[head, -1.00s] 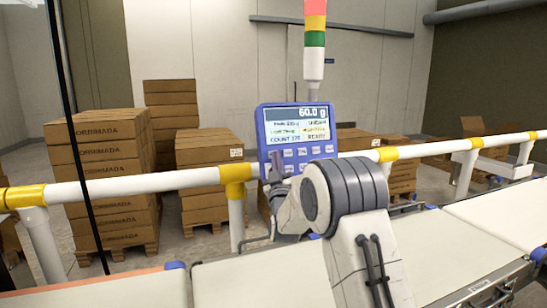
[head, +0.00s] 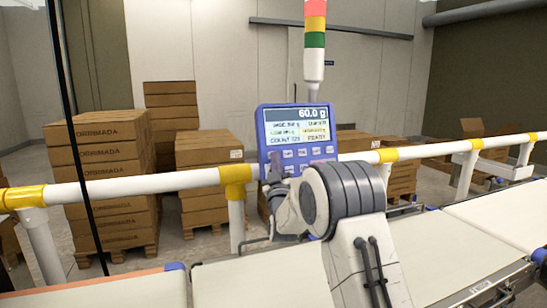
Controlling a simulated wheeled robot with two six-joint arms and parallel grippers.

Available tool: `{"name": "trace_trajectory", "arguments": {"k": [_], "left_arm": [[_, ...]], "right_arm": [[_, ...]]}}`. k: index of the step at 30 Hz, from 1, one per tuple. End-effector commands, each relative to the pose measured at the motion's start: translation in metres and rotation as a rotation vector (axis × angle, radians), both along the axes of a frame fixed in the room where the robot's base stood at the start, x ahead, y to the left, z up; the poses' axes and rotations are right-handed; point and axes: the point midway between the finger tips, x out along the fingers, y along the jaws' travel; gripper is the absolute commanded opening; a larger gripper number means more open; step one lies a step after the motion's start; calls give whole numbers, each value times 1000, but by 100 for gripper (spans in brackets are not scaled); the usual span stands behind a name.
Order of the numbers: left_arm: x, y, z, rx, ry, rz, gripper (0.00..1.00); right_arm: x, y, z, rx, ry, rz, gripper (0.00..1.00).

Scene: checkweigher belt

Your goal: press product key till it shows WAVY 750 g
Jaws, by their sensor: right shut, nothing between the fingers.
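The blue checkweigher terminal (head: 297,132) stands upright behind the rail, near the middle of the head view. Its display (head: 297,125) reads 60.0 g in the top bar; the smaller lines below, product name included, are too blurred to read surely. Two rows of pale keys sit under the display. My right gripper (head: 273,166) is shut and empty, at the lower left keys of the terminal. My wrist hides part of the terminal's lower edge, and I cannot tell whether the fingertips touch a key. My left gripper is not in view.
White belts (head: 240,280) run along the front. A signal tower (head: 314,40) rises behind the terminal. Stacked cartons (head: 105,150) stand on pallets beyond the rail.

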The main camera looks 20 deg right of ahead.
Motion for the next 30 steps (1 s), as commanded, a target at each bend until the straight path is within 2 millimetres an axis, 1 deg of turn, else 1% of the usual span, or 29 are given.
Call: {"name": "trace_trajectory", "arguments": {"k": [8, 18, 27, 30], "left_arm": [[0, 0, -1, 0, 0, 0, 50], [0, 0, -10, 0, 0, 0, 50], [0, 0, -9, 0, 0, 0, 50], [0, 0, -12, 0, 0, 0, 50]], "right_arm": [[-1, 0, 0, 0, 1, 0, 0], [-15, -1, 3, 0, 1, 0, 0], [-16, -1, 4, 0, 1, 0, 0], [-20, -1, 5, 0, 0, 0, 0]]}}
